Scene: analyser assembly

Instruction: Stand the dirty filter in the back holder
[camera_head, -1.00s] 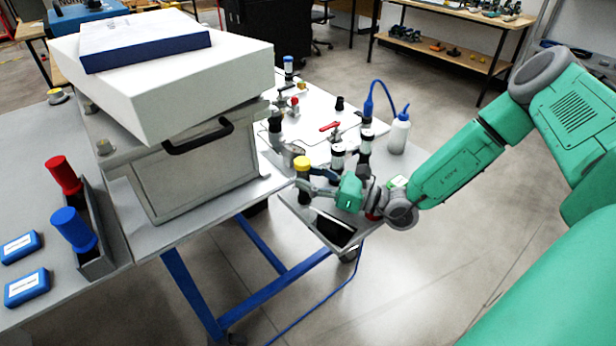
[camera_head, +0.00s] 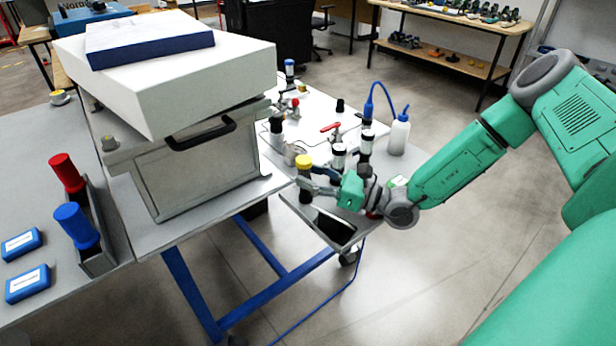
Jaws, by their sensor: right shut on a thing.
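A dark cylinder with a yellow cap (camera_head: 304,162) stands upright at the near left end of the small work surface (camera_head: 367,196); it appears to be the filter, though I cannot see dirt on it. My right gripper (camera_head: 318,182) comes in from the right and is shut on this cylinder, with its fingers around the body below the cap. Whether the cylinder's bottom touches anything is unclear. Several dark and white upright parts (camera_head: 338,156) stand behind the gripper; which one is the back holder I cannot tell. My left gripper is out of view.
A dark open bin (camera_head: 334,230) lies just below the gripper. A grey rack (camera_head: 98,262) at far left holds red-capped and blue-capped cylinders. A white bottle (camera_head: 399,136) stands behind my wrist.

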